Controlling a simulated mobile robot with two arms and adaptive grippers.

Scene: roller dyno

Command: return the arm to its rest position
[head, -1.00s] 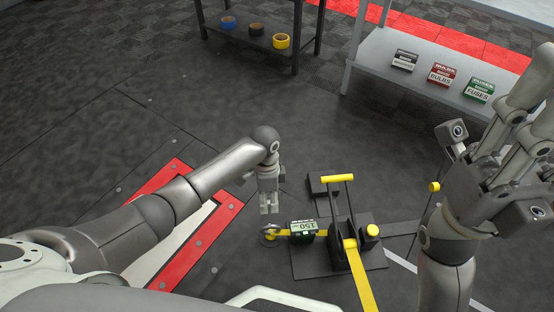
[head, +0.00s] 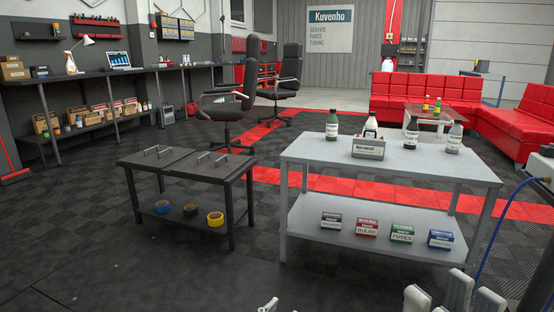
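Only small pale parts of my two grippers show at the bottom edge of the head view. A tip of my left gripper (head: 268,305) shows at the bottom centre; the rest is cut off. Pale finger parts of my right gripper (head: 455,294) point up at the bottom right, in front of the grey table's lower right side. I cannot tell how far apart either gripper's fingers are. No object is seen in either gripper.
A grey two-level table (head: 310,154) bears bottles and a small box, with several boxes below. A low black table (head: 134,160) with tape rolls stands left of it. A blue hose (head: 490,225) hangs at right. Dark floor (head: 100,235) is clear at left.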

